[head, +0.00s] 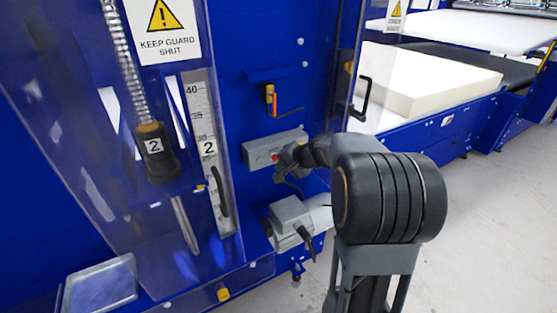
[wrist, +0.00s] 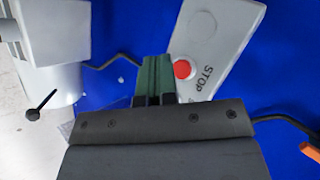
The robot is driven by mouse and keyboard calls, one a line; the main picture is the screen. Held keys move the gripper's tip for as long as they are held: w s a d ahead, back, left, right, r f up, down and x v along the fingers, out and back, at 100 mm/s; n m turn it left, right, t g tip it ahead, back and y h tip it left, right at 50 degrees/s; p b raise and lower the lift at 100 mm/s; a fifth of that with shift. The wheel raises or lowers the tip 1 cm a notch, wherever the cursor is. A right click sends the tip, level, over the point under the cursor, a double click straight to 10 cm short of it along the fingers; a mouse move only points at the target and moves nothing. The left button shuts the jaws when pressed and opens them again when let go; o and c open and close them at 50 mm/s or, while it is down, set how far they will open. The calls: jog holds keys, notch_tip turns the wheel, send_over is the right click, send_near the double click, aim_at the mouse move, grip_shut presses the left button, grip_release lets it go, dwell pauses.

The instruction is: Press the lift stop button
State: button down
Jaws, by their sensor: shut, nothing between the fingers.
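The lift stop button is a small red round button on a grey control box (head: 258,152) fixed to the blue machine. In the wrist view the red button (wrist: 182,69) sits on the grey box face beside the word STOP. My gripper (wrist: 157,62) is shut with nothing between its fingers. In the wrist view its green fingertips lie just left of the button. In the head view the gripper (head: 284,166) is at the right end of the box, close to the red button (head: 275,157). I cannot tell whether the fingertips touch the box or the button.
A clear guard with a "KEEP GUARD SHUT" sign (head: 165,30) stands at left. A lever with an orange end (head: 287,112) is above the box. A grey box with a black handle (head: 290,217) is below. A foam block (head: 430,80) lies at the right; open floor is front right.

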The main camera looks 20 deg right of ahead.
jog(key=shift+s+d+b, duration=0.2)
jog(key=shift+s+b, duration=0.5)
jog(key=shift+s, duration=1.55)
jog(key=s+a+f+n+g+h, duration=0.1)
jog(key=s+a+f+n+g, duration=0.3)
jog(key=s, duration=0.5)
jog(key=s+a+r+n+h+p, duration=0.1)
jog(key=s+a+n+h, duration=0.1)
jog(key=s, duration=0.3)
jog(key=s+a+r+n+g+h, duration=0.1)
jog(key=s+a+n, duration=0.2)
jog(key=s, duration=0.2)
jog(key=shift+a+r+n+h+p, duration=0.3)
jog(key=shift+a+n+h+p, duration=0.05)
jog(key=shift+n+h, duration=0.05)
jog(key=shift+d, duration=0.1)
